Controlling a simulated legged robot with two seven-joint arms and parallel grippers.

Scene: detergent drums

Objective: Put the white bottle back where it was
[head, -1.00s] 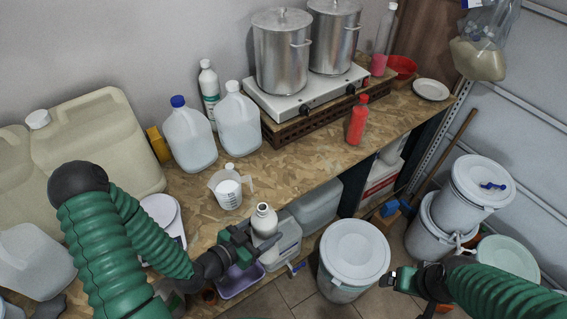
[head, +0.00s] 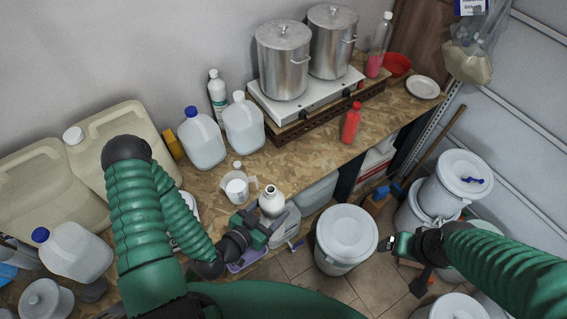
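The small white bottle (head: 272,200), uncapped with a dark mouth, is upright near the front edge of the wooden bench in the head view. My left gripper (head: 261,226) is shut on its lower part, which the fingers partly hide. I cannot tell whether its base touches anything. My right gripper (head: 393,246) is apart from the bottle, to the right of a lidded white drum, with nothing seen in it. Its finger opening is too small to tell. A taller white bottle with a green label (head: 217,96) stands at the back of the bench.
A measuring jug (head: 236,188) stands just left of the held bottle. Clear jugs (head: 203,140), a hotplate with pots (head: 300,108) and a red bottle (head: 350,124) stand behind. The bench (head: 300,158) is bare between them. Lidded drums (head: 347,236) stand on the floor.

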